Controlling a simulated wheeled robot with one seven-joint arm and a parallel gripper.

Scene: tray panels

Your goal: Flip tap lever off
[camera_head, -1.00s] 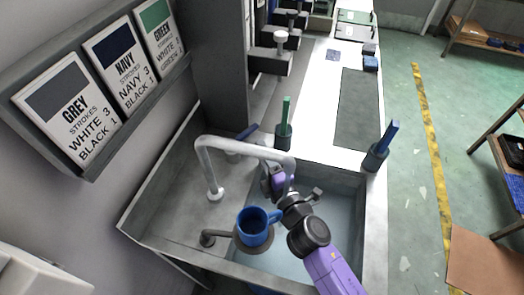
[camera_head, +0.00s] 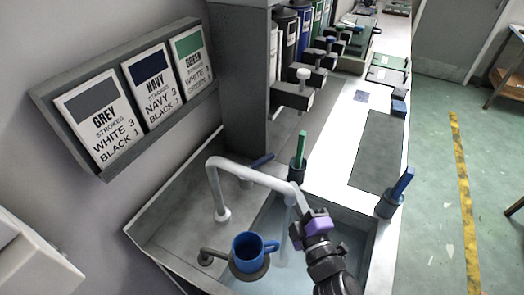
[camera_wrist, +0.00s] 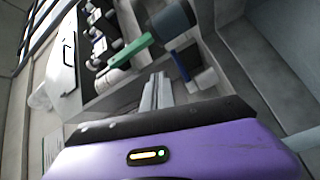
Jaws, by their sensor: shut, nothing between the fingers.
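The grey tap (camera_head: 213,185) arches over the sink (camera_head: 165,230) in the head view. A pale, see-through stream of water (camera_head: 284,232) appears to fall from its spout end. A blue lever (camera_head: 262,160) shows behind the spout, near the sink's back wall. My gripper (camera_head: 296,203) is by the spout end, to the right of and nearer than the lever, apart from it. It is shut and empty. In the wrist view the fingers (camera_wrist: 156,92) point up the picture. A blue piece (camera_wrist: 187,57) shows beyond them; I cannot tell whether it is the lever.
A blue mug (camera_head: 248,247) sits on a round holder left of the stream. A green-handled brush (camera_head: 301,148) stands in a cup behind my gripper, and a blue-handled one (camera_head: 403,183) at right. A grey mat (camera_head: 378,150) lies on the white counter.

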